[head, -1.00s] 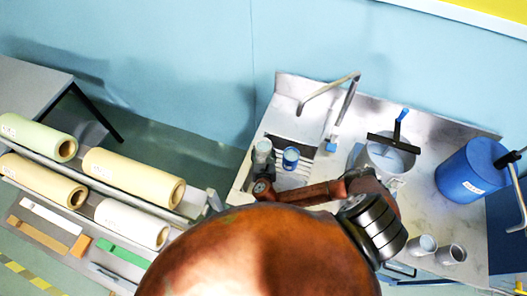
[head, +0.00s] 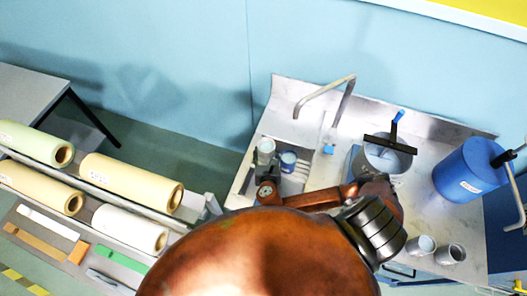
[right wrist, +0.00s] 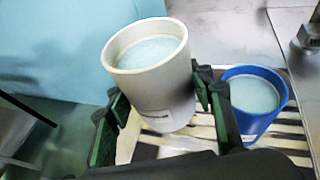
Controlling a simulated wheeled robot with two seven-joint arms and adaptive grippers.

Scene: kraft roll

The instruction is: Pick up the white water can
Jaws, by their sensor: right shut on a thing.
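The white water can (right wrist: 150,85) is an open cup of pale liquid, standing between the fingers of my right gripper (right wrist: 160,115) in the right wrist view. The gripper is shut on its sides. The can looks slightly tilted in that view and its rim is higher than that of the blue can beside it. In the head view the white can (head: 265,145) is at the left end of the sink counter, with my right gripper (head: 267,168) at it, partly hidden by my arm. My left gripper is not in view.
A blue can (right wrist: 255,100) of liquid stands close to the right on the slatted drain rack (right wrist: 290,145). A tap (head: 325,97) rises behind. A bucket with a squeegee (head: 385,155), a large blue container (head: 470,172) and two grey cups (head: 435,250) are further right.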

